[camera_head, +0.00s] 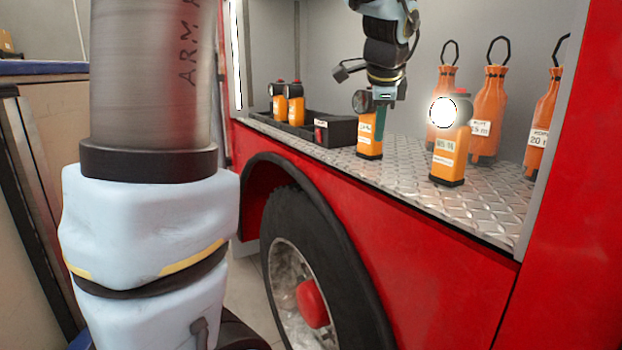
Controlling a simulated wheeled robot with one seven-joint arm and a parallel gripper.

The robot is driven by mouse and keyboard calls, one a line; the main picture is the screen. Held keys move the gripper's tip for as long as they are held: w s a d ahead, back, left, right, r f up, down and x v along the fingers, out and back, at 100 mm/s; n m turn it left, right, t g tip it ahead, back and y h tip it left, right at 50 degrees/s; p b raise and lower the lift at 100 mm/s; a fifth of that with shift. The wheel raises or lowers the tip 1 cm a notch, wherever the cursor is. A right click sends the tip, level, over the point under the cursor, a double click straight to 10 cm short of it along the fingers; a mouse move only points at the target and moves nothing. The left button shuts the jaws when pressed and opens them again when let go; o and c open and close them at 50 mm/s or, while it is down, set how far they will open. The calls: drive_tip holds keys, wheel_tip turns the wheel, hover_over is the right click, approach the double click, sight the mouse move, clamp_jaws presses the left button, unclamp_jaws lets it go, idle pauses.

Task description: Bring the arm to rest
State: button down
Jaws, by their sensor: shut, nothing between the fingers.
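My gripper (381,122) hangs pointing down over the metal tread-plate shelf of the red fire truck. Its fingers are shut with nothing between them. An orange lamp (369,143) stands upright just behind or beside the fingertips; I cannot tell whether they touch. My large arm links fill the left of the view.
A lit orange lamp (449,150) stands on the shelf (405,168) to the right. Several orange bottles (489,110) with black loops stand behind it. A black charger tray (339,130) holds two more lamps (294,105) at left. The red truck wall (580,240) bounds the right.

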drive_tip(key=s+a+f+n+g, duration=0.1)
drive_tip(key=s+a+f+n, duration=0.3)
drive_tip(key=a+f+n, duration=0.25)
drive_tip(key=s+a+f+n+g+y, duration=0.1)
drive_tip(key=s+a+f+n, duration=0.45)
drive_tip(key=a+f, duration=0.25)
drive_tip(key=s+a+f+n+g, duration=0.1)
drive_tip(key=s+a+f+n, duration=0.3)
drive_tip(key=a+f+n, duration=0.35)
drive_tip(key=shift+m+g, duration=0.35)
drive_tip(key=shift+g, duration=0.35)
drive_tip(key=f+b, duration=0.2)
drive_tip(key=s+f+b, duration=0.1)
drive_tip(key=f+b, duration=0.2)
drive_tip(key=shift+d, duration=0.1)
